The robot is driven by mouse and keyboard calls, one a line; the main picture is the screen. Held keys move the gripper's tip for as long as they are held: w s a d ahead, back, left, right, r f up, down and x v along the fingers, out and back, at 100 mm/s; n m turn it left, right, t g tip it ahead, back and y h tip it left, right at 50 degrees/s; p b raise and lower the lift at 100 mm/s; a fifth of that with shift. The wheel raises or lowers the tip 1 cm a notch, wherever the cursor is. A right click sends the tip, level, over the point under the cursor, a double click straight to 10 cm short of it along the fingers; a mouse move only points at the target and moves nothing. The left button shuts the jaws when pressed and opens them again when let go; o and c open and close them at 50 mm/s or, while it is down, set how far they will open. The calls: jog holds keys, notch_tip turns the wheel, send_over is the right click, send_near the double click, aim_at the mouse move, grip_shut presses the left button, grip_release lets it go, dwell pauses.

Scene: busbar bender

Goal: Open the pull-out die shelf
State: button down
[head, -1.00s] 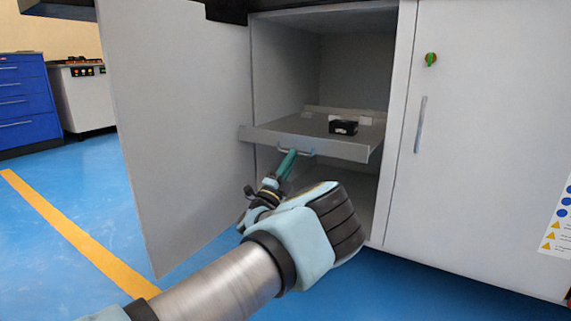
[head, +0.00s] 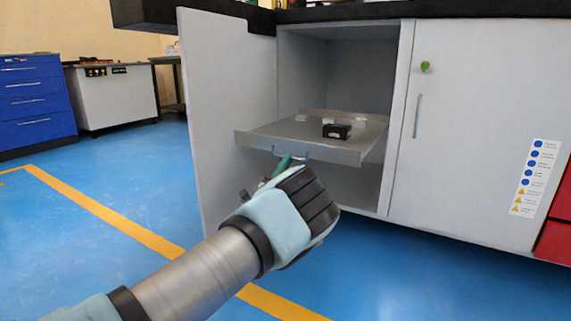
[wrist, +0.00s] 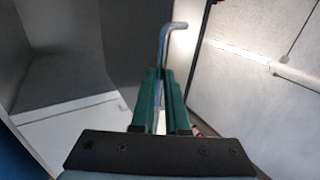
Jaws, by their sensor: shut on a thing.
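The pull-out die shelf (head: 262,133) is a grey metal tray, sticking partly out of the open cabinet (head: 340,60). A small black block (head: 336,131) and a few pale pieces (head: 350,118) lie on it. A bar handle (head: 305,158) is fixed to the shelf's front edge. My gripper (head: 283,163) is at this handle, its green fingers partly hidden by my wrist. In the wrist view the green fingers (wrist: 164,78) are shut on the bent handle bar (wrist: 166,42), which comes out above the fingertips.
The cabinet door (head: 225,110) stands open to the left of the shelf. A shut cabinet door with a green knob (head: 425,66) is on the right. Blue drawers (head: 38,107) and a white unit (head: 110,97) stand far left. The blue floor is clear in front.

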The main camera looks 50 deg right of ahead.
jog(key=shift+s+a+r, duration=0.2)
jog(key=shift+a, duration=0.1)
jog(key=c, duration=0.9)
grip_release()
jog(key=shift+w, duration=0.1)
jog(key=shift+a+f, duration=0.15)
jog(key=p+v, duration=0.3)
jog(key=v, duration=0.7)
jog(key=shift+a+f+p, duration=0.2)
jog(key=shift+p, duration=0.15)
